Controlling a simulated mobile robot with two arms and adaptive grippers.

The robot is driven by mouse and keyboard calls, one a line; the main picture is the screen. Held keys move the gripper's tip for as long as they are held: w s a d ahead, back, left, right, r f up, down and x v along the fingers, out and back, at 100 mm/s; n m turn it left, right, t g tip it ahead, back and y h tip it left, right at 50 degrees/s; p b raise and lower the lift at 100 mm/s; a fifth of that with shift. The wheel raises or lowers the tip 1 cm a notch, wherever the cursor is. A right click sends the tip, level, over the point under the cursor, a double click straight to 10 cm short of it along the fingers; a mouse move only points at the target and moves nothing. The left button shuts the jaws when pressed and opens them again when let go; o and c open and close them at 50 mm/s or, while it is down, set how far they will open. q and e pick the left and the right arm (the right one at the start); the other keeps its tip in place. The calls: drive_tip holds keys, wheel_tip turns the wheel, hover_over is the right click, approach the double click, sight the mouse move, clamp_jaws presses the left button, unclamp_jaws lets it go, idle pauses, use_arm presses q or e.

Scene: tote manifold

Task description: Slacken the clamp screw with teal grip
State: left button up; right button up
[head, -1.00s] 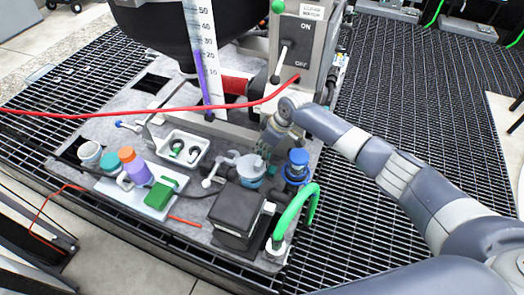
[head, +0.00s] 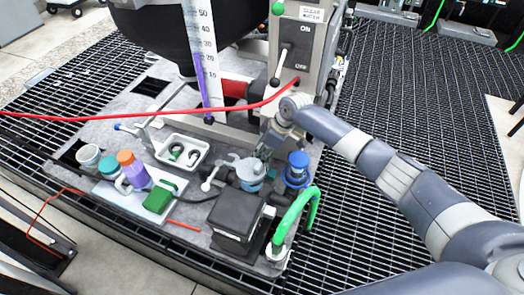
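A grey clamp (head: 238,166) sits around or against a blue-teal round fitting (head: 251,174) on the pipework, in the middle of the grey board. A small white-ended lever (head: 208,182) sticks out on its left. My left gripper is not in view.
A blue knob fitting (head: 296,168) stands close on the right. A green hose (head: 300,214) and black box (head: 238,215) lie in front. A white tray (head: 181,150) and bottles stand left. A red hose (head: 130,116) crosses behind, near the lever panel (head: 300,47).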

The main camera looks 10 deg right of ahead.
drive_tip(key=v, duration=1.2)
drive_tip(key=shift+f, duration=0.2)
